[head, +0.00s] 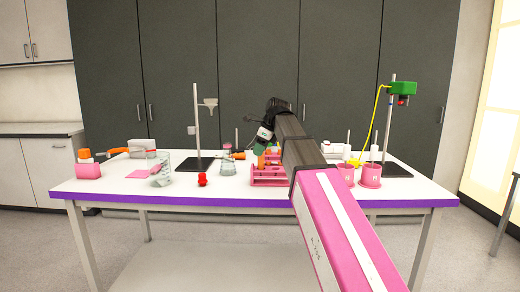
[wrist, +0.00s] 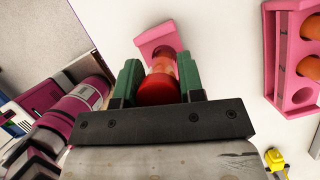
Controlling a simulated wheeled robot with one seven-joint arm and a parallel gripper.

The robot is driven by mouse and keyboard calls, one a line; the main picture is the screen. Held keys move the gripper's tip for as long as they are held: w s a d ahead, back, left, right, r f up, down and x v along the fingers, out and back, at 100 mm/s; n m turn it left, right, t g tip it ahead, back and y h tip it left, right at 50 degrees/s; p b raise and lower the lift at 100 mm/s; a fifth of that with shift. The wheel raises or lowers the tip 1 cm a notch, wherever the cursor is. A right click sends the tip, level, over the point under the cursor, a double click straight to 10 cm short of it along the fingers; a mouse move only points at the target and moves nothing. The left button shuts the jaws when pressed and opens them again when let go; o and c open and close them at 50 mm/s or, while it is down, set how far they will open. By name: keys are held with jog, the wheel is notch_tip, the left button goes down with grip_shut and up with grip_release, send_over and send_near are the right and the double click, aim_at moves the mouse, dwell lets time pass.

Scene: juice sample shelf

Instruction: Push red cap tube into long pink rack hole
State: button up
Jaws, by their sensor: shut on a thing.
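In the wrist view, the red cap tube (wrist: 158,90) is held between the two green fingers of my gripper (wrist: 160,75), its red cap toward the camera. Its pinkish body points away toward a small pink holed block (wrist: 148,40); I cannot tell whether its tip is in the hole. A long pink rack (wrist: 270,50) with orange-capped tubes and an empty hole (wrist: 302,97) is on the right. In the head view, my gripper (head: 263,146) is just above and behind a pink rack (head: 268,182); the held tube is not clear there.
A glass flask (head: 228,166) and a small red object (head: 202,180) stand left of the rack. Two pink cups (head: 370,177) are to its right. Metal stands (head: 197,125) rise at both sides. The white table (head: 225,190) is clear at its front.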

aim_at(260, 170)
jog(key=shift+f, duration=2.35)
dwell(0.6)
jog(key=o, duration=1)
